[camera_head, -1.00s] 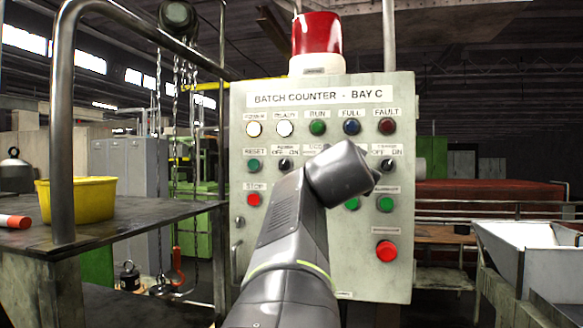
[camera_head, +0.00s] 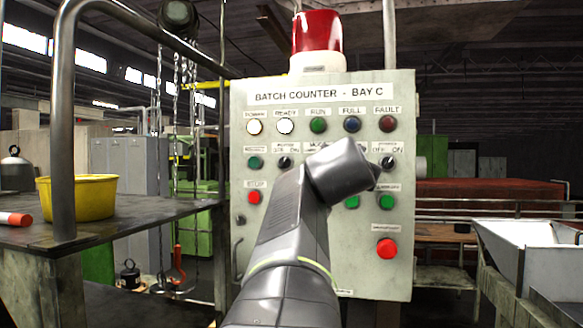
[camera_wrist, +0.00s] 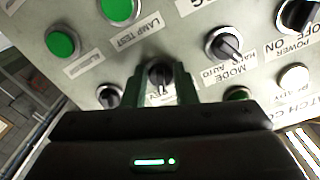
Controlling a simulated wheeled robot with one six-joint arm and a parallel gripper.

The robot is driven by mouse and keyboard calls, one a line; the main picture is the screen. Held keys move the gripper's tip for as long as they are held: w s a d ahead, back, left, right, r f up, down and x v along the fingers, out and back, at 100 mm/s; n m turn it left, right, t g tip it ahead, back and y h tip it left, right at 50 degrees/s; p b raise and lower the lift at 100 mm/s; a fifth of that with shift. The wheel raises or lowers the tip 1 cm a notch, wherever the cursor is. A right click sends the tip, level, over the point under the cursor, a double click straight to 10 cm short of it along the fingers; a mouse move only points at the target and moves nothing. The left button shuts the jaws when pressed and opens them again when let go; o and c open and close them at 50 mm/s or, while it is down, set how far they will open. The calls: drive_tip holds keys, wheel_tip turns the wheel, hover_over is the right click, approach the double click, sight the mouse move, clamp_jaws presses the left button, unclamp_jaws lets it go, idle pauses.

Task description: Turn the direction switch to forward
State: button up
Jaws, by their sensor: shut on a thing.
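In the wrist view, which shows the panel nearly upside down, my gripper (camera_wrist: 160,88) is closed around a black rotary switch knob (camera_wrist: 160,72). This knob sits between the MODE switch (camera_wrist: 226,46) and another black knob (camera_wrist: 108,97). Its label is mostly covered by my fingers, so I cannot read its name or which position it points to. In the head view my arm covers this switch and my gripper. The grey control panel (camera_head: 290,185) is headed BATCH COUNTER - BAY C.
Close by are a green LAMP TEST button (camera_wrist: 118,10), another green button (camera_wrist: 62,43) and the POWER switch (camera_wrist: 298,16). A red button (camera_head: 387,248) is low on the panel. A bench with a yellow bowl (camera_head: 80,197) stands left; a white hopper (camera_head: 520,250) stands right.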

drive_tip(key=n, duration=0.6)
drive_tip(key=n+p, duration=0.1)
drive_tip(key=n, duration=0.3)
drive_tip(key=shift+s+d+r, duration=0.1)
drive_tip(key=shift+d+r, duration=0.05)
drive_tip(key=shift+d, duration=0.15)
drive_tip(key=shift+n, duration=0.4)
drive_tip(key=o, duration=1)
drive_tip(key=shift+s, duration=0.1)
